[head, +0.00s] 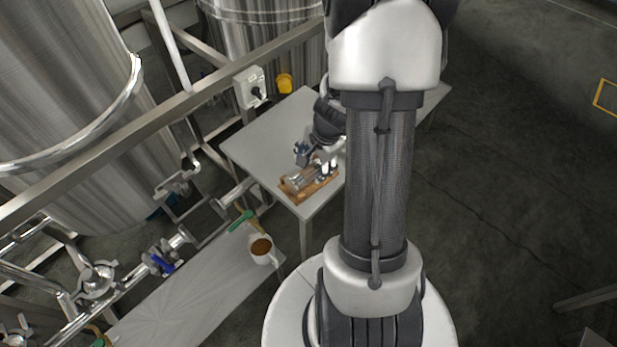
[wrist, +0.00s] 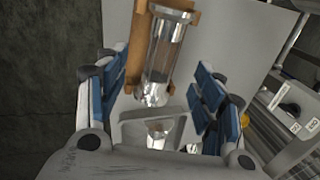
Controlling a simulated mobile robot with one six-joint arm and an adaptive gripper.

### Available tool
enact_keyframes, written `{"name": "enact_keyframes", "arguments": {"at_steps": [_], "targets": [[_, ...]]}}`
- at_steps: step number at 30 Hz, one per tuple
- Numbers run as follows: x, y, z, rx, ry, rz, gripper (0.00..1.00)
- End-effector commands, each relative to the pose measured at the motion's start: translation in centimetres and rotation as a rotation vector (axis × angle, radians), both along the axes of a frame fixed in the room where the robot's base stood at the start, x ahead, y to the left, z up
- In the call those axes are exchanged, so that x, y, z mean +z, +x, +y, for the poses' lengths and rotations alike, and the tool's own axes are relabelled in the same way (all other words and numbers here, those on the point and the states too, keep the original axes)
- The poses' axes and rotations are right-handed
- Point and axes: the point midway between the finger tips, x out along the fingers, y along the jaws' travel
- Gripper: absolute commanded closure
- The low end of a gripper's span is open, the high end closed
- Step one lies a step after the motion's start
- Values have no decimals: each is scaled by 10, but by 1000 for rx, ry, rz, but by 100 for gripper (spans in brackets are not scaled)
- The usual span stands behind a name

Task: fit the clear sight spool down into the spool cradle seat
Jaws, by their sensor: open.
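The clear sight spool (wrist: 165,52) shows in the wrist view as a see-through cylinder with shiny metal ends, at a wooden holder (wrist: 137,48). My gripper (wrist: 158,82) is open, with blue-padded fingers to the left and right of the spool's near end. In the head view my gripper (head: 303,154) is just above and behind the wooden holder (head: 322,196), which carries shiny cylindrical parts. My arm hides part of this area. I cannot make out the spool cradle seat for certain.
The holder stands near the front edge of a grey table (head: 262,148); the table's left part is bare. Steel tanks (head: 55,110), a rail and piping stand to the left.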

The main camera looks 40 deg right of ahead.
Motion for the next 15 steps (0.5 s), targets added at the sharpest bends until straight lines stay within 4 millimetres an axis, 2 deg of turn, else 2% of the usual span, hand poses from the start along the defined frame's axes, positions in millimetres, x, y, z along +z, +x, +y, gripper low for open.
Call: {"name": "enact_keyframes", "arguments": {"at_steps": [1,10,15], "targets": [[-10,2,0,1,0,0,38],[-25,7,-1,1,0,0,38],[-51,14,-4,2,0,1,38]]}}
